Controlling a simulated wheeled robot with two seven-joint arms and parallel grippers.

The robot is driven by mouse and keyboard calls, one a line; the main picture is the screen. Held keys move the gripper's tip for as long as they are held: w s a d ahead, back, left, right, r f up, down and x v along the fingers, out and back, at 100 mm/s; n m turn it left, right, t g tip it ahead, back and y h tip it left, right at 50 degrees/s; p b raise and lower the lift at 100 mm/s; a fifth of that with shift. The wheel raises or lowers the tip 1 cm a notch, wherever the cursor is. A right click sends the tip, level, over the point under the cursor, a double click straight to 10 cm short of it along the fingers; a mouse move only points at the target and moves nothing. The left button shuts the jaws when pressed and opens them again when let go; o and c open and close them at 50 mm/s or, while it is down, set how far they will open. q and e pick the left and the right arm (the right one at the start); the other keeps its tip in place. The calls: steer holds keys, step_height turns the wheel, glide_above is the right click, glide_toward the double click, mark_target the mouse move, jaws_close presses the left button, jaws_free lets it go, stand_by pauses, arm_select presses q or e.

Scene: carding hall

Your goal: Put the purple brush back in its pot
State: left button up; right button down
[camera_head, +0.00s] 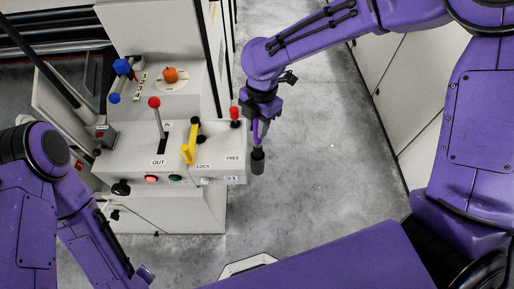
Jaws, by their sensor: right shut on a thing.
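My right gripper (262,112) hangs at the end of the right arm, just right of the control box. It is shut on the purple brush (256,133), whose thin purple handle points down. A dark cylindrical end (258,160) shows at the bottom of the brush, over the grey floor. It seems to hang free, apart from the box edge. I cannot make out a pot in this view. My left arm is at the lower left, and its gripper does not show clearly.
A pale control box (205,170) carries a red-knobbed lever (154,103), a yellow lever (190,143), a red knob (235,113) and buttons. An orange knob (170,75) sits on the panel behind. Open grey floor (320,150) lies to the right, before pale cabinets (420,90).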

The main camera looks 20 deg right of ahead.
mark_target(257, 146)
step_height(257, 146, down, 10)
steer(key=shift+p, duration=0.65)
steer(key=shift+w+f, duration=0.15)
steer(key=shift+f, duration=0.2)
steer(key=c, duration=0.9)
jaws_free()
steer(key=r, duration=0.4)
steer(key=r+b, duration=0.1)
steer(key=r, duration=0.3)
steer(key=d+r+b, duration=0.1)
steer(key=r, duration=0.3)
steer(key=shift+w, duration=0.25)
